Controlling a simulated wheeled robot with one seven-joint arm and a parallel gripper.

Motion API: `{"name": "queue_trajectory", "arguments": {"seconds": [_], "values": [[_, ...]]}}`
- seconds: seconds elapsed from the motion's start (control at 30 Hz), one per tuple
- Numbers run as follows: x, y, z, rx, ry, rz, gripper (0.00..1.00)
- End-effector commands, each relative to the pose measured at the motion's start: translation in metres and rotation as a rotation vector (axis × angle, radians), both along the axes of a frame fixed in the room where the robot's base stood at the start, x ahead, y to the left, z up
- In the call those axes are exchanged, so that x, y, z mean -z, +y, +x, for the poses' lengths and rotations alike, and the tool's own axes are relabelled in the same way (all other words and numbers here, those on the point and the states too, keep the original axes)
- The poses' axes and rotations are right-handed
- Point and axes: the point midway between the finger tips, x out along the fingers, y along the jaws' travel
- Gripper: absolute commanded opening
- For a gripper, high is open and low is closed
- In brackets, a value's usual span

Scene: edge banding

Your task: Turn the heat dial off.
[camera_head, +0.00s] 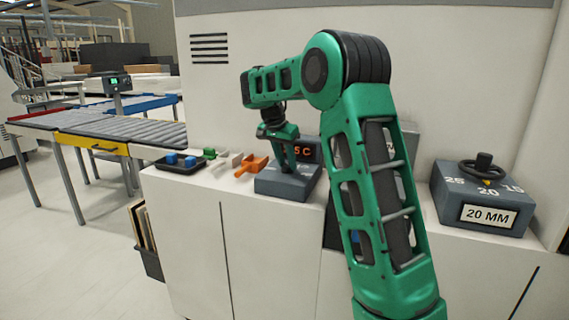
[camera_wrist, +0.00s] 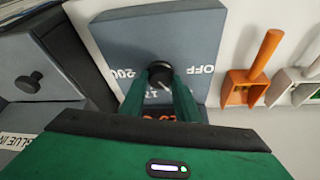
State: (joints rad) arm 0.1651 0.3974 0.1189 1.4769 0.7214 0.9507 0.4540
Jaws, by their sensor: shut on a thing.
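The heat dial is a black round knob (camera_wrist: 161,72) on a grey box (camera_wrist: 118,38), with OFF on one side and 200 on the other in the wrist view. A small pale mark shows near the knob's lower edge, but its exact setting is hard to read. My gripper (camera_wrist: 163,80) is shut on the knob, one green finger on each side. In the head view my gripper (camera_head: 287,171) reaches down onto the grey box (camera_head: 280,184), hiding the knob. An orange display (camera_head: 304,151) ending in "5 C" stands behind it, partly covered.
An orange scoop (camera_head: 250,166) and a black tray (camera_head: 172,167) with blue blocks lie left of the box on the white counter. A second dial box (camera_head: 478,200) marked 20 MM stands at the right. In the wrist view, another knobbed grey box (camera_wrist: 45,55) sits close at left.

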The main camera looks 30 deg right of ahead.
Motion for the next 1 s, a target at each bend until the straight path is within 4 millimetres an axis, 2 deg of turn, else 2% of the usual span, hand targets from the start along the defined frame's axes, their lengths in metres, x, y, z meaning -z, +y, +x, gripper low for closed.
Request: {"name": "queue_trajectory", "arguments": {"seconds": [0.37,1.0], "values": [[-0.0023,0.0021,0.0013,-0.123,-0.01,-0.003,0.07],[-0.003,-0.002,-0.0023,-0.697,-0.012,-0.004,0.07]]}}
